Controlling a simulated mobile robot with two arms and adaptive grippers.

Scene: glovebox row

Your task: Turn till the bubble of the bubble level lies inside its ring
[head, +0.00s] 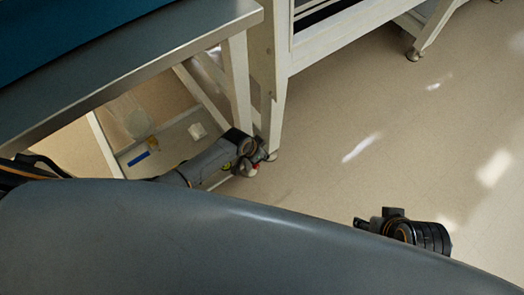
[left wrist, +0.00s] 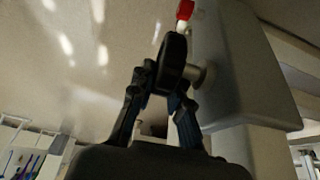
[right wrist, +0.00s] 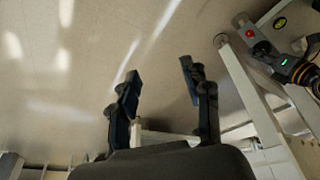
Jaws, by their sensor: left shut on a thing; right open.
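The bubble level (right wrist: 280,22) shows in the right wrist view as a small round yellow-green face on a grey housing; in the head view it is a tiny yellow-green spot (head: 227,166). Its bubble and ring are too small to tell apart. My left gripper (left wrist: 162,92) is shut on a dark handle (left wrist: 173,58) that sits by a short metal shaft (left wrist: 196,74) at the grey housing (left wrist: 235,65). A red tip (left wrist: 185,9) shows beyond the handle. My right gripper (right wrist: 160,75) is open and empty above the floor, apart from the level.
The white frame legs (head: 237,85) stand close to my left gripper. A metal-edged worktop (head: 130,80) lies above it at the left. A low shelf (head: 180,140) holds small items, one blue.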

